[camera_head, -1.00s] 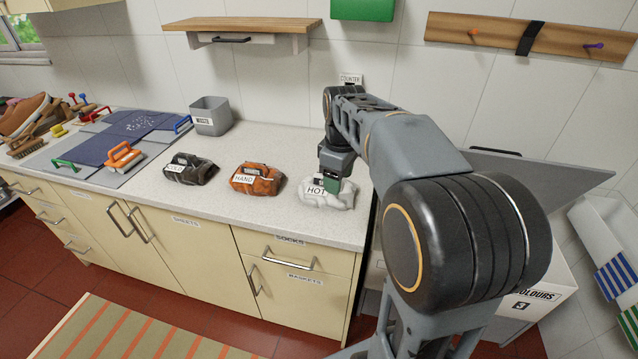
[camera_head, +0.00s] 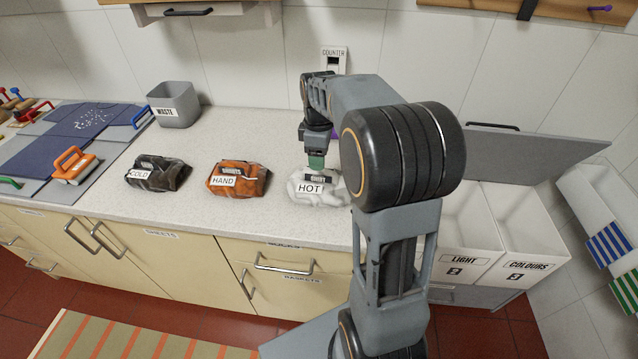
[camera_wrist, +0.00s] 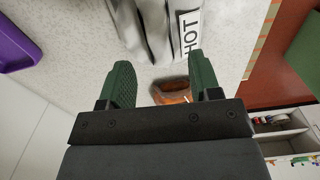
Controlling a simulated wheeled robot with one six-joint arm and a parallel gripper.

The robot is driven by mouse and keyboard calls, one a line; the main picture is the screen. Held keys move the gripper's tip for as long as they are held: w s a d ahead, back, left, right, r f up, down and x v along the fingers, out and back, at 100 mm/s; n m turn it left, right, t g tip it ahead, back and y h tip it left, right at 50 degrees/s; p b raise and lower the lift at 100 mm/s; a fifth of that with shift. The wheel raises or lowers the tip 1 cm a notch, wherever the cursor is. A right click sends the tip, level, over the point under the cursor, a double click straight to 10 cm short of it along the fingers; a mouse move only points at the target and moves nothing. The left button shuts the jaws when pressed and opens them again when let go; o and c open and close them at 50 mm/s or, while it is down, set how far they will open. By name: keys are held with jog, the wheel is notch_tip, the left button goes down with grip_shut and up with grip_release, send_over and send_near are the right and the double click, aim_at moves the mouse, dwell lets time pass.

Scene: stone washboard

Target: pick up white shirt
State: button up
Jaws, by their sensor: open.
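The white shirt (camera_head: 308,188) is a folded bundle on the counter, with a HOT tag on its front. Its white cloth (camera_wrist: 155,25) and tag show at the top of the wrist view. My gripper (camera_head: 317,160) is at the shirt's back upper edge in the head view; I cannot tell if it touches. In the wrist view my gripper (camera_wrist: 163,78) has its green fingers spread, with no white cloth held between them. The shirt's right end is partly hidden by my arm in the head view.
An orange bundle tagged HAND (camera_head: 238,180) and a dark bundle tagged COLD (camera_head: 155,173) lie left of the shirt. A grey waste bin (camera_head: 172,105) stands behind them. White bins marked LIGHT (camera_head: 468,240) and COLOURS (camera_head: 540,225) are at the right. A purple object (camera_wrist: 15,45) lies behind the shirt.

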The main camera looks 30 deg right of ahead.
aim_at(319, 180)
jog(key=shift+f, duration=3.05)
grip_shut()
